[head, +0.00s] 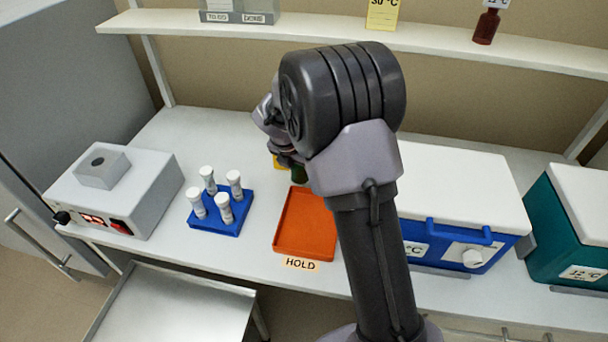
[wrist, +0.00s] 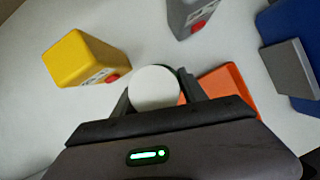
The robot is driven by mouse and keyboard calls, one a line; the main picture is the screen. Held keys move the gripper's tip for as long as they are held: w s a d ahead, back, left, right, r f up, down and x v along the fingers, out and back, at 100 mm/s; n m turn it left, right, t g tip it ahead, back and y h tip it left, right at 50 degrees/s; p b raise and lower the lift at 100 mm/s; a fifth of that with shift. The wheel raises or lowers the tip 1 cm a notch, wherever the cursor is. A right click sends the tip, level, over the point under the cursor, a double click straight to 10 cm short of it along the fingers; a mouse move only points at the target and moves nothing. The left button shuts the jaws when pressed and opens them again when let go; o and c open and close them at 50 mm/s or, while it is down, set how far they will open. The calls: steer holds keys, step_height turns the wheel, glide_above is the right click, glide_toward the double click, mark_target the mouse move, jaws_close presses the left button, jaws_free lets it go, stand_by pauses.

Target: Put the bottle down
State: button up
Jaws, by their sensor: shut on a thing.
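My gripper (wrist: 155,95) is shut on a bottle (wrist: 153,86), of which the wrist view shows only a round white top between the two fingers. In the head view my arm hides most of the gripper; a dark green piece (head: 299,174), probably the bottle, shows below it, just behind the orange tray (head: 305,252). The tray has a HOLD label (head: 300,264) at its front edge. In the wrist view the tray (wrist: 240,88) is just right of the bottle. I cannot tell whether the bottle's base touches the bench.
A yellow block (wrist: 85,60) and a grey block (wrist: 192,16) stand near the gripper. A blue rack (head: 220,222) of white-capped tubes is left of the tray, beside a white instrument (head: 150,190). A blue cooler (head: 462,205) and a teal one (head: 570,225) stand right.

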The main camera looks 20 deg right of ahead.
mark_target(302, 172)
steer(key=shift+w+d+f, duration=0.1)
steer(key=shift+w+d, duration=0.35)
steer(key=shift+w, duration=0.05)
steer(key=shift+w+d+f, duration=0.1)
steer(key=shift+d+f, duration=0.05)
steer(key=shift+f, duration=0.1)
step_height(302, 172, down, 3)
steer(key=b, duration=0.2)
steer(key=shift+f+b, duration=0.1)
steer(key=shift+b, duration=0.2)
steer(key=o, duration=1.5)
